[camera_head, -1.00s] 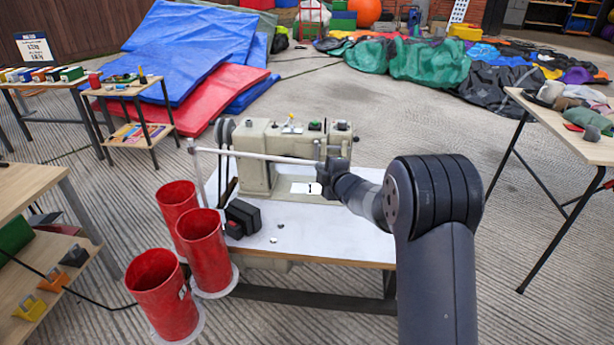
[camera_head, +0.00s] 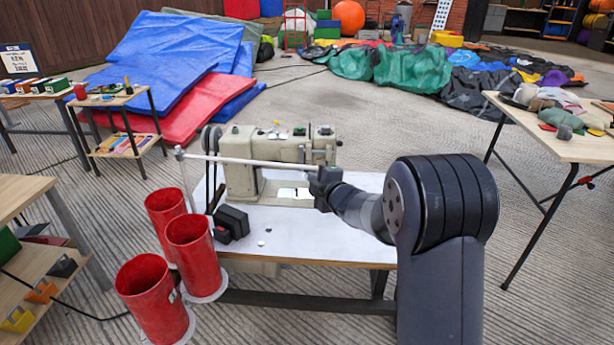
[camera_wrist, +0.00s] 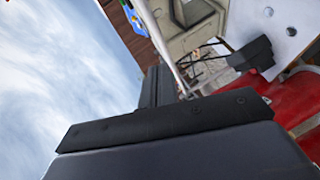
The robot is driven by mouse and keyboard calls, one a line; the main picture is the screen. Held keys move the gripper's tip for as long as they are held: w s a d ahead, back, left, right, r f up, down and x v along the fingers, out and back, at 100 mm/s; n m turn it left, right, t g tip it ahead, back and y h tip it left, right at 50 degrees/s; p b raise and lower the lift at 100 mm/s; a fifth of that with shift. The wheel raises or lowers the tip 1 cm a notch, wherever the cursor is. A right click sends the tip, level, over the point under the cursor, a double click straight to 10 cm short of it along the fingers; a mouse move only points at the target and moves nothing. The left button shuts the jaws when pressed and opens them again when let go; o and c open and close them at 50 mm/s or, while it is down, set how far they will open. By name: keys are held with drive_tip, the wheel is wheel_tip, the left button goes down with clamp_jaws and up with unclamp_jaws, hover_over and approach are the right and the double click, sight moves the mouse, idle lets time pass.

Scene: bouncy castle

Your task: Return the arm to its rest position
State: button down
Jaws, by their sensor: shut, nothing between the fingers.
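My arm comes up from the bottom right in the head view and bends left over the sewing table (camera_head: 320,242). My gripper (camera_head: 322,187) is at its far end, in front of the sewing machine's right part. It is small and dark here, and its fingertips are hard to make out. In the wrist view my gripper (camera_wrist: 155,90) is a dark shape pointing up the picture, shut with nothing held. The cream sewing machine (camera_head: 243,165) stands on the table; part of it shows in the wrist view (camera_wrist: 183,30).
A thin pale rod (camera_head: 240,161) crosses in front of the machine, close to my gripper in the picture. Red tubes (camera_head: 190,250) stand left of the table. A wooden table (camera_head: 560,145) with soft items stands right. Open floor (camera_head: 380,115) lies behind.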

drive_tip(key=shift+w+d+p+v, duration=0.1)
drive_tip(key=shift+d+p+v, duration=0.1)
drive_tip(key=shift+v, duration=1.2)
drive_tip(key=shift+w+d+p+v, duration=0.1)
drive_tip(key=shift+d+p+v, duration=0.1)
drive_tip(key=shift+v, duration=1.15)
